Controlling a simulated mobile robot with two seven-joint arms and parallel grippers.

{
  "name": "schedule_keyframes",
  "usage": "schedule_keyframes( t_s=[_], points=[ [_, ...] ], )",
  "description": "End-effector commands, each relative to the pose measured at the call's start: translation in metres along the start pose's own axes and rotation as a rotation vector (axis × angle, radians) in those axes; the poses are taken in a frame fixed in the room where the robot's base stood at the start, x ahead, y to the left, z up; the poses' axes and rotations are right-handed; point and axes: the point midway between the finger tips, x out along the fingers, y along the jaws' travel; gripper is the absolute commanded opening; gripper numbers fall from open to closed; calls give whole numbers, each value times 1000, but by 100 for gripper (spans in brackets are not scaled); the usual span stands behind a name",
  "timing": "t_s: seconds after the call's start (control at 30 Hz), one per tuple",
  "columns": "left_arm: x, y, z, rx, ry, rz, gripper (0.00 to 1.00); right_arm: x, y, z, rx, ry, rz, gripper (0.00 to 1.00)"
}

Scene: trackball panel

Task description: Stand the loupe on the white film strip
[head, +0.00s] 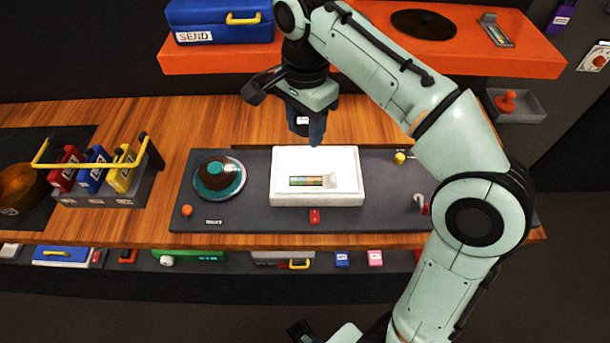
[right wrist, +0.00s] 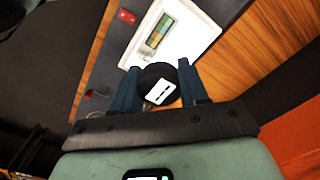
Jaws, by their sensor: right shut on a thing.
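My right gripper (head: 308,138) hangs just behind the white light box (head: 288,192), pointing down, above the panel. In the right wrist view its blue fingers (right wrist: 160,86) are shut on the loupe (right wrist: 151,74), a black round piece with a white label. In the head view the loupe is mostly hidden by the fingers; its label (head: 303,120) shows. A film strip (head: 306,181) with coloured frames and a pale end lies on the light box; it also shows in the right wrist view (right wrist: 158,31). A dark part at the bottom edge may be my left gripper (head: 300,330); its jaws are unclear.
A brown-and-teal trackball (head: 217,172) sits left of the light box, and a yellow knob (head: 400,157) to the right. A rack (head: 110,190) of coloured cases stands farther left.

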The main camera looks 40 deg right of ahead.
Motion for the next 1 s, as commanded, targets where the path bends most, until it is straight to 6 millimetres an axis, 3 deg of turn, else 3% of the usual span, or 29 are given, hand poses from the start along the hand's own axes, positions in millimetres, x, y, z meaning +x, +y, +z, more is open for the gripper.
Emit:
schedule_keyframes(
  t_s=[0.03,0.1,0.3,0.53,0.77,1.0],
  points=[
    [9,-4,1,-1,-4,-1,43,19,2,0,0,0,4,14],
    [15,-6,2,-2,-6,-2,43,37,1,0,1,-1,5,14],
    [27,-10,2,-3,-9,-3,43,79,1,0,1,-1,1,14],
    [30,-11,1,-3,-8,-3,43,99,0,0,1,-1,0,14],
    [37,-12,-1,-2,0,-1,43,132,0,0,0,-1,1,14],
    [36,-12,-2,-2,2,0,43,134,0,0,1,-1,-2,14]
  ],
)
